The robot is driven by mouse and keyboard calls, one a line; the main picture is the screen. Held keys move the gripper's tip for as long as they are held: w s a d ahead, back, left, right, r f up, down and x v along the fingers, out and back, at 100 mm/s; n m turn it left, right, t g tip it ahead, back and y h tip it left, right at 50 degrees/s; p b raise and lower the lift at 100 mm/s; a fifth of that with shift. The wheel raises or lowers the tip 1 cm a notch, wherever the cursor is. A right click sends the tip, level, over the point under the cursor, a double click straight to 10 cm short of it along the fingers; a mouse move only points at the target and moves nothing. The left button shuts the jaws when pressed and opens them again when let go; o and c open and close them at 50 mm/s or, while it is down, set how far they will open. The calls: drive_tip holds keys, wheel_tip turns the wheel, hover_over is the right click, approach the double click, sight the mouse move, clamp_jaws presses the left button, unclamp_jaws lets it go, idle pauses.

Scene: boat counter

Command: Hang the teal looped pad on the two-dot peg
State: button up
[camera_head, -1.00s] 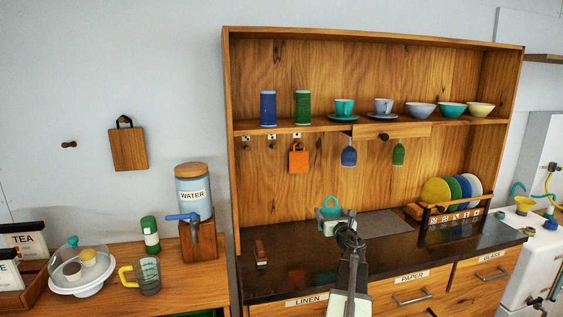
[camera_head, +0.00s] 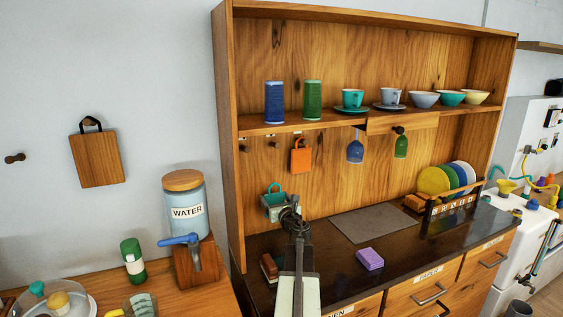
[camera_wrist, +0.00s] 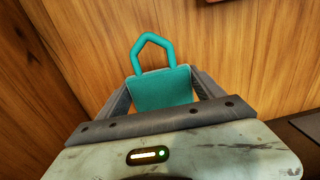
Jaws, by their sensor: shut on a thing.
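The teal looped pad (camera_head: 275,189) is held upright in my gripper (camera_head: 273,207), its loop sticking up. The wrist view shows the pad (camera_wrist: 163,90) clamped between the two fingers (camera_wrist: 163,95), loop on top and free. In the head view the pad is below a row of small dark pegs under the shelf: a left peg (camera_head: 243,149) and a middle peg (camera_head: 274,144), both bare. An orange looped pad (camera_head: 301,160) hangs at the right of the row. Small tags sit above the pegs; their dots are too small to read.
The shelf above holds blue and green canisters (camera_head: 313,100), cups and bowls. A blue glass (camera_head: 355,151) and a green glass (camera_head: 401,146) hang to the right. A purple sponge (camera_head: 370,258) and a grey mat (camera_head: 374,225) lie on the dark counter. The cabinet's side wall (camera_head: 228,140) is left of the pegs.

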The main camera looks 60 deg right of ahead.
drive_tip(key=p, duration=1.8)
approach(271, 154)
drive_tip(key=s+a+r, duration=0.2)
drive_tip(key=s, duration=0.1)
drive_tip(key=shift+s+a, duration=0.1)
drive_tip(key=shift+s, duration=0.15)
drive_tip(key=shift+w, duration=0.15)
drive_tip(key=shift+f+b+x, duration=0.15)
drive_tip(key=shift+f+x, duration=0.05)
drive_tip(key=shift+x, duration=2.05)
drive_tip(key=shift+f+b+x, duration=0.15)
drive_tip(key=shift+f+x, duration=0.05)
drive_tip(key=shift+x, duration=2.1)
drive_tip(key=shift+w+d+f+b, duration=0.25)
drive_tip(key=shift+w+f+b, duration=0.25)
drive_tip(key=shift+f+b, duration=0.1)
